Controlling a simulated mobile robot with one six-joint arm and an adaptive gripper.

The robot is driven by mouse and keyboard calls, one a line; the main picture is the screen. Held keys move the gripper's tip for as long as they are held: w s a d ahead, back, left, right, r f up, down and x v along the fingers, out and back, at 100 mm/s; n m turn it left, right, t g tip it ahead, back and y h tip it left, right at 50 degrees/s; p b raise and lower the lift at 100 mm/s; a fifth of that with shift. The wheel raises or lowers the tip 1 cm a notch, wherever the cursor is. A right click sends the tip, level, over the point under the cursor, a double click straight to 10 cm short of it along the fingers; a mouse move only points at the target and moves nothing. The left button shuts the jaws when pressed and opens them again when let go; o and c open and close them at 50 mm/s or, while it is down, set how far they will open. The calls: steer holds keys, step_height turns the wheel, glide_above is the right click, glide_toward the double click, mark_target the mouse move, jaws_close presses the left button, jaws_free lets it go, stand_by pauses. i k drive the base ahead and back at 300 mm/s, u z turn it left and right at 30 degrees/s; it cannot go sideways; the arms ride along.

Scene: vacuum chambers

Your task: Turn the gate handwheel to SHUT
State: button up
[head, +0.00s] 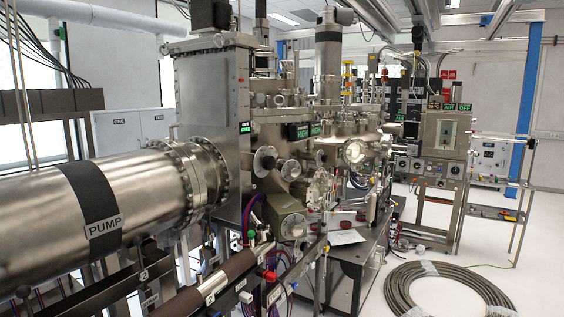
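A tall flat grey metal housing (212,120), which looks like a gate valve body, stands left of centre behind the big PUMP pipe (85,215). A small lit green sign (244,127) is on its right edge; its text is too small to read surely. A dark-rimmed round part (265,161) sticks out just right of the housing. It may be the gate handwheel, but I cannot tell it surely from a flange. No SHUT mark is readable. My gripper is not in view.
Steel chambers (355,150) fill the centre behind the housing. Pipes and a rail (215,285) cross the lower front. A coiled hose (445,290) lies on the floor at the lower right. The white floor (490,245) beyond it is mostly clear. An instrument rack (440,140) stands at the right.

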mark_target(269, 161)
steer(key=z, duration=0.3)
steer(key=i, duration=1.35)
steer(key=u, duration=0.15)
